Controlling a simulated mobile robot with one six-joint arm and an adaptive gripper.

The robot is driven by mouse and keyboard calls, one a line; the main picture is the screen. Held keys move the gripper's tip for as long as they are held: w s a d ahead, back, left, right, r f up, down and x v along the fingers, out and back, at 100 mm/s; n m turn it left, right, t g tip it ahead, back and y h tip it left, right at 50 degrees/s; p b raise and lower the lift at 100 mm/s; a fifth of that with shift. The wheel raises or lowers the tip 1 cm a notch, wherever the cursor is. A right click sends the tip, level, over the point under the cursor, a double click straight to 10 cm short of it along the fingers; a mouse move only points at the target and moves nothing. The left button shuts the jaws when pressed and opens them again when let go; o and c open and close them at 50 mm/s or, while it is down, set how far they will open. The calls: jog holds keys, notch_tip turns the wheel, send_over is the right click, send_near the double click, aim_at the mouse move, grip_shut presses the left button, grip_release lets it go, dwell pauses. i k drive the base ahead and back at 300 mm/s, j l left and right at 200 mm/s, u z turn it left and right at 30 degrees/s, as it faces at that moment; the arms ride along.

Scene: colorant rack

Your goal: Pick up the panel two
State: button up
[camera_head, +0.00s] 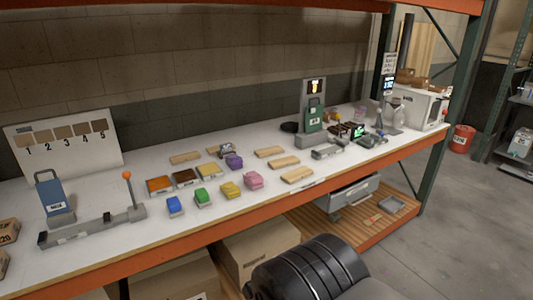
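Several light wooden panels lie flat on the white bench top. Two are at the back, a left one (185,158) and one beside it (214,151) near the purple block. Three more lie in a slanting row right of the coloured blocks: a rear one (270,151), a middle one (283,162) and a front one (297,175). I can read no number on any of them, so I cannot tell which is panel two. A white board (65,145) at the left shows brownish swatches over the numbers 1 to 5.
Coloured blocks, including a purple one (234,162) and a pink one (253,180), stand left of the panel row. A lever device (92,230) is at the front left, a green-fronted device (314,118) at the back. The orange shelf beam (220,217) edges the bench.

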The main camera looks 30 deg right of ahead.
aim_at(268, 152)
jog(key=i+l+z, duration=0.35)
jog(key=i+l, duration=0.35)
jog(key=i+l+z, duration=0.3)
jog(key=i+l, duration=0.3)
jog(key=i, duration=0.2)
jog(key=i+l+z, duration=0.1)
jog(key=i, duration=0.55)
